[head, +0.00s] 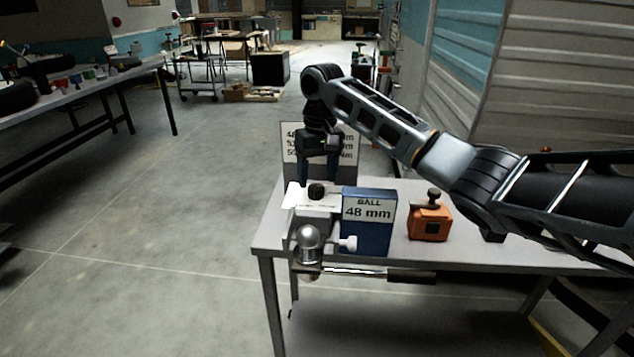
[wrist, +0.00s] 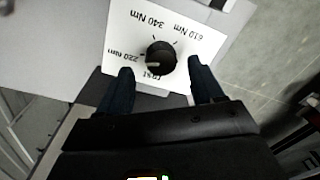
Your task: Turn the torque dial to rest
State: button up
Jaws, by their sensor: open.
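The torque dial (wrist: 160,55) is a round black knob on a white plate (wrist: 190,38) marked rest, 220 Nm, 340 Nm and 610 Nm. A pale mark on the knob's lower left side seems to lie between rest and 220 Nm; its exact setting is hard to tell. In the head view the dial (head: 317,191) sits on top of the grey device at the table's left end. My gripper (wrist: 160,68) is open, pointing down, one dark blue finger on each side of the knob, apart from it. In the head view my gripper (head: 318,181) is just above and behind the dial.
A blue box (head: 368,235) marked BALL 48 mm stands right of the dial. A silver ball (head: 308,242) and a dark-handled bar (head: 410,276) are in front. A printed board (head: 291,157) stands behind. An orange block (head: 429,224) with a knob is further right on the table.

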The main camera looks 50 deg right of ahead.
jog(key=shift+a+f, duration=0.15)
jog(key=shift+f, duration=1.2)
jog(key=shift+c, duration=0.3)
jog(key=c, duration=1)
jog(key=shift+r, duration=0.1)
